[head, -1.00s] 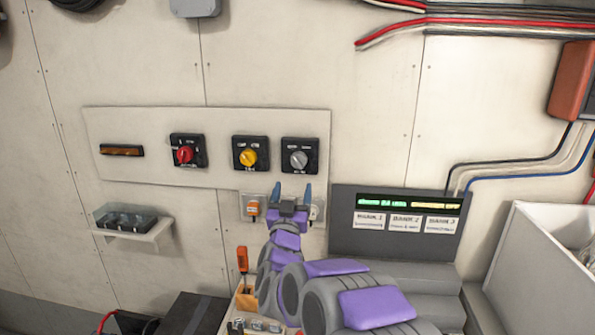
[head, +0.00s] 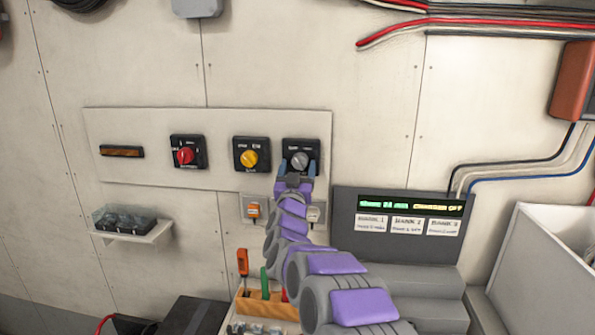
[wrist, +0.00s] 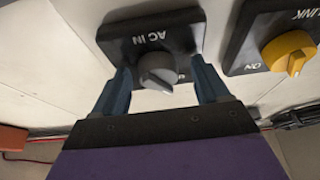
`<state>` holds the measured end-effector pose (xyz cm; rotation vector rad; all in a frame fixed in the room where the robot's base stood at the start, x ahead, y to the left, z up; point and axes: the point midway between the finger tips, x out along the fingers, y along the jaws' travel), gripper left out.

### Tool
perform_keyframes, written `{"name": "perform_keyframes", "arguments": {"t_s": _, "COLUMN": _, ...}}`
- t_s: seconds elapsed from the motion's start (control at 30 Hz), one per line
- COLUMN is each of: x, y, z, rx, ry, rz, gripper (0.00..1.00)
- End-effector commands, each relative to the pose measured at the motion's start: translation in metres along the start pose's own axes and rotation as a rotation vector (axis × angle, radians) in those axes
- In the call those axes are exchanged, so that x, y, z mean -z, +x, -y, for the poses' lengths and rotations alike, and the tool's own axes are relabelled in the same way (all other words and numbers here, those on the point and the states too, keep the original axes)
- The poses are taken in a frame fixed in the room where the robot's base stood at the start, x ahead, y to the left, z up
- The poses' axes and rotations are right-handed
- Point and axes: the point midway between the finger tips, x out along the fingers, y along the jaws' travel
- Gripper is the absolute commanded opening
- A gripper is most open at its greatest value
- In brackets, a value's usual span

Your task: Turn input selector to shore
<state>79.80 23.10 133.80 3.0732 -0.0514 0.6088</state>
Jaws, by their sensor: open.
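Three rotary switches sit in a row on a pale wall panel (head: 215,175). The knob's exact pointing direction is hard to read, and the plate's lower labels are partly hidden.
A yellow switch (head: 249,157) is close to the left, then a red one (head: 185,156). Outlets (head: 255,208) sit below. A display unit (head: 410,205) shows lit text at right. A tool holder (head: 268,303) with screwdrivers stands below my arm.

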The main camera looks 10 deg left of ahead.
Motion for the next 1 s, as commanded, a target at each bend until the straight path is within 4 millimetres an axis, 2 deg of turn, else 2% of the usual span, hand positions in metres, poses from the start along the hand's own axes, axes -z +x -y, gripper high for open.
{"name": "perform_keyframes", "arguments": {"t_s": 0.23, "x": 0.0004, "y": 0.0006, "z": -0.0011, "rx": -0.001, "ry": 0.0, "rz": 0.0, "gripper": 0.74}}
{"name": "perform_keyframes", "arguments": {"t_s": 0.8, "x": 0.0004, "y": 0.0004, "z": 0.0, "rx": 0.0, "ry": 0.0, "rz": -0.001, "gripper": 0.21}}
{"name": "perform_keyframes", "arguments": {"t_s": 1.0, "x": 0.0009, "y": 0.0004, "z": 0.0012, "rx": -0.002, "ry": 0.008, "rz": -0.001, "gripper": 0.19}}
